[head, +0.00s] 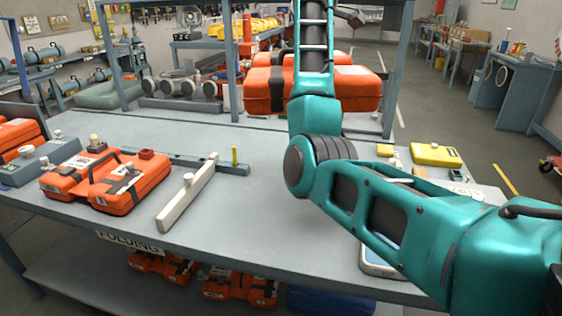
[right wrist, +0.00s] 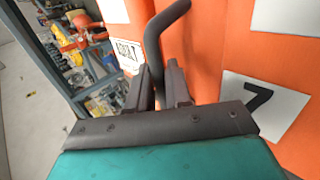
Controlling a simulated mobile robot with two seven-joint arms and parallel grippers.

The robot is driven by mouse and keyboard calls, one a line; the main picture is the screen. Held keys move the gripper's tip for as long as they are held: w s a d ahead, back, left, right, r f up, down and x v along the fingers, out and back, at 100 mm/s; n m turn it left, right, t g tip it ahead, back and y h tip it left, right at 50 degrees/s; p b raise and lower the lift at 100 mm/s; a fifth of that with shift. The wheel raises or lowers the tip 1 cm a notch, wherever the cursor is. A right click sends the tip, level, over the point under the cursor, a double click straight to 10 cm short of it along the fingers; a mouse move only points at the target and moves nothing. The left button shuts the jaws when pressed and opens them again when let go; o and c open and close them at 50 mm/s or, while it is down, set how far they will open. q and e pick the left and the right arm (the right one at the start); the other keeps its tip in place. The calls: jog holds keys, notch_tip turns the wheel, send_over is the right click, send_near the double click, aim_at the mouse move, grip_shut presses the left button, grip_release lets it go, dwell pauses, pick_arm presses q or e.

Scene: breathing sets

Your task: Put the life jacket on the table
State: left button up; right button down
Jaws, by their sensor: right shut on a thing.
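In the right wrist view a large orange life jacket (right wrist: 215,45) with white labels, one marked 7, fills the right side. My right gripper (right wrist: 160,75) is close against it, its fingers around a dark curved loop (right wrist: 165,22) in front of the orange cloth. How the loop joins the jacket is not clear. In the head view my right arm rises past the top edge, so its gripper is out of frame. The grey table (head: 270,195) lies below it. My left gripper is not in view.
Orange strapped packs (head: 125,185) lie at the table's left, beside a pale bar (head: 188,192). A yellow case (head: 435,154) lies at the right. Large orange packs (head: 265,92) sit behind my arm near a post (head: 233,60). The table's middle is clear.

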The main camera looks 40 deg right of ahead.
jog(key=a+f+n+y, duration=0.1)
jog(key=f+n, duration=0.1)
jog(key=w+a+f+n+t+y, duration=0.1)
jog(key=f, duration=0.1)
jog(key=a+f+n+y, duration=0.1)
jog(key=f+n+y, duration=0.1)
jog(key=shift+w+f+n+t, duration=0.25)
jog(key=shift+f+n+t, duration=0.05)
jog(key=shift+f+t, duration=0.1)
jog(key=s+a+f+n+y, duration=0.2)
jog(key=a+f+n+y, duration=0.2)
jog(key=a+f+n, duration=0.1)
jog(key=f, duration=1)
jog(key=f+b, duration=0.1)
jog(key=f, duration=0.9)
jog(key=shift+w+a, duration=0.1)
jog(key=shift+w, duration=0.1)
jog(key=c, duration=1.5)
grip_release()
jog(key=shift+f, duration=0.1)
jog(key=o, duration=0.5)
jog(key=shift+c, duration=0.2)
jog(key=shift+s, duration=0.1)
jog(key=v, duration=1.2)
